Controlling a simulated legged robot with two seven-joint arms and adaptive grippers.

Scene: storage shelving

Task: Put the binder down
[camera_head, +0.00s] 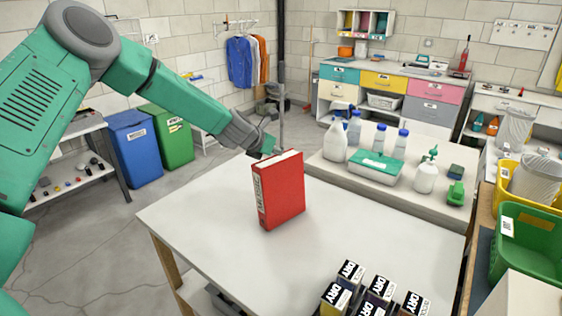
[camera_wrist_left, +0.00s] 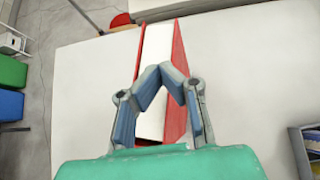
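The red binder (camera_head: 280,190) stands upright on the white table (camera_head: 200,215), its labelled spine facing front left. Its white page block and red covers also show in the left wrist view (camera_wrist_left: 158,38). My left gripper (camera_head: 267,147) is at the binder's top rear edge. In the left wrist view, the fingertips (camera_wrist_left: 159,68) come together across the binder's white top. They look shut, with no binder cover clearly clamped between them. Whether they touch the binder cannot be told. My right gripper is not in view.
Several boxes marked DRY (camera_head: 350,270) stand at the table's front right. A rear table holds a white jug (camera_head: 335,143), bottles and a teal-lidded box (camera_head: 376,165). Green (camera_head: 530,235) and yellow bins stand at the right. The tabletop left and right of the binder is clear.

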